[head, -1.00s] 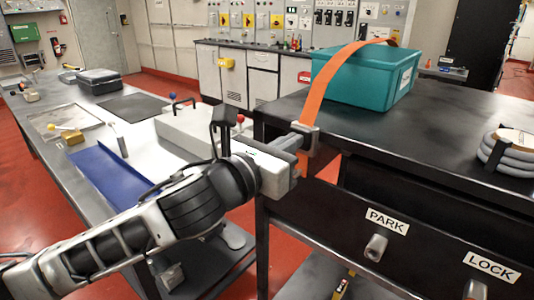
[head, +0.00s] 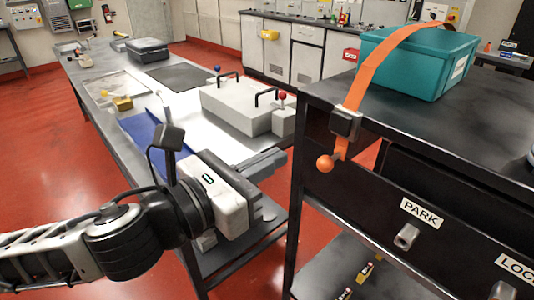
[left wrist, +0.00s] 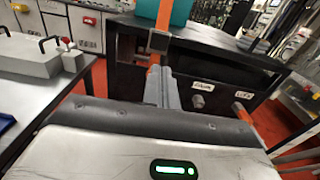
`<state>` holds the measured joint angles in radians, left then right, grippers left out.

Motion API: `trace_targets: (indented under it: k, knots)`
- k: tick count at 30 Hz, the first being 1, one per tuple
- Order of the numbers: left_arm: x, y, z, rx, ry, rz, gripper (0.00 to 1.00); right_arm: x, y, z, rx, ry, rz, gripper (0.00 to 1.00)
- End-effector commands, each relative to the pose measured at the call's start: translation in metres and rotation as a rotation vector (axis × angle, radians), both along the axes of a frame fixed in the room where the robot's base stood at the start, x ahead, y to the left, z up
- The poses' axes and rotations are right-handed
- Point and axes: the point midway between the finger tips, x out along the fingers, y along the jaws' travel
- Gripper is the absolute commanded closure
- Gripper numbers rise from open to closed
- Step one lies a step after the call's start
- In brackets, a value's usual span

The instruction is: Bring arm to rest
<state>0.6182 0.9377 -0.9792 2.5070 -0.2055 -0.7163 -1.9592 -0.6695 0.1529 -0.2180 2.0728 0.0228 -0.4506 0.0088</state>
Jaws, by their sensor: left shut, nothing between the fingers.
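My left arm comes in from the left in the head view. Its gripper (head: 268,163) is shut and empty, in the air in front of the long grey bench (head: 85,92) and left of the black cabinet (head: 318,165). In the left wrist view the shut fingers (left wrist: 161,88) point toward the cabinet's front. The gripper is apart from strap and buckle. My right gripper is out of view.
The bench holds a grey block with two black handles (head: 240,100), a blue tray (head: 150,130) and a black case (head: 148,50). The cabinet front has knobs under PARK (head: 420,213) and LOCK (head: 518,268) labels. Red floor is open at left.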

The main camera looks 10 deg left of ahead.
Motion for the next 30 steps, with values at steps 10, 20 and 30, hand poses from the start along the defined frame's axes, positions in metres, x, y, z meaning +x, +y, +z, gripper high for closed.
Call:
trace_targets:
  k: [10, 20, 30]
  knots:
    - [0.001, -0.002, -0.005, -0.037, 0.035, 0.000, 1.00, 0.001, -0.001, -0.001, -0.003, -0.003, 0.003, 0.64]
    - [0.011, -0.007, -0.108, -1.018, 0.871, 0.146, 1.00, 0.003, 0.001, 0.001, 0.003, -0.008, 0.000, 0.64]
    - [-0.056, 0.055, -0.296, -2.427, 1.470, 0.761, 1.00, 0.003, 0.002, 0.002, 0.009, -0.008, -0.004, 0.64]
